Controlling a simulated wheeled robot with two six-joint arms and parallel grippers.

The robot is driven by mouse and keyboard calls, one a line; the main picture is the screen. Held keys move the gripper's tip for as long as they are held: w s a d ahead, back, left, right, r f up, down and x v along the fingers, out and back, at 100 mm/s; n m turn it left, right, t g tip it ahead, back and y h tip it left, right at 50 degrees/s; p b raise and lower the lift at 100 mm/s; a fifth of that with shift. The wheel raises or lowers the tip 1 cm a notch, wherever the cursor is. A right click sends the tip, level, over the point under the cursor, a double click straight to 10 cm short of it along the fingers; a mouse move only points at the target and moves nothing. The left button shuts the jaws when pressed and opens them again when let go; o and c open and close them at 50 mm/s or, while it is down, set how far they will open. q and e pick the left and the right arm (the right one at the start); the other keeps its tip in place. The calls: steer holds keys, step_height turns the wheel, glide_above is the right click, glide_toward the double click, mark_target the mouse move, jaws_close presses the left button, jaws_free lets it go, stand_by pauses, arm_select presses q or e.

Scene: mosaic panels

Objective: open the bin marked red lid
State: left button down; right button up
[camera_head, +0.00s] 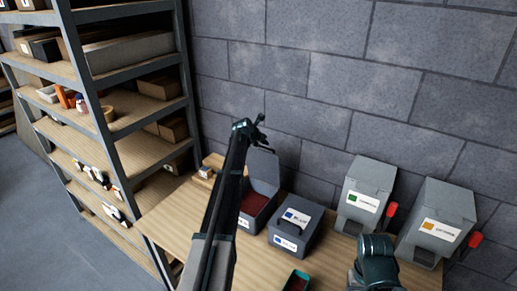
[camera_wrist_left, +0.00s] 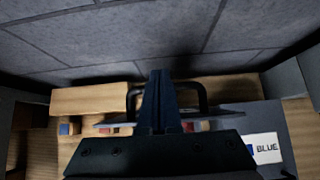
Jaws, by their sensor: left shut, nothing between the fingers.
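A grey bin (camera_head: 273,198) stands on the table with its lid (camera_head: 263,166) raised and tilted back toward the wall. My left gripper (camera_head: 260,121) is shut and empty, just above the raised lid's top edge. In the left wrist view its fingers (camera_wrist_left: 158,78) are together in front of a dark loop handle (camera_wrist_left: 200,92); I cannot tell if they touch it. My right gripper is out of view.
A closed bin with a blue label (camera_head: 290,247) stands close on the right; its label reads BLUE in the left wrist view (camera_wrist_left: 265,149). Two grey dispensers (camera_head: 371,178) with red levers stand farther right. A shelf rack (camera_head: 120,125) is left, the block wall behind.

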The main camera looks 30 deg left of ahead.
arm_select(q)
steer(key=shift+w+d+f, duration=0.1)
steer(key=shift+w+f, duration=0.05)
steer(key=shift+w, duration=1.5)
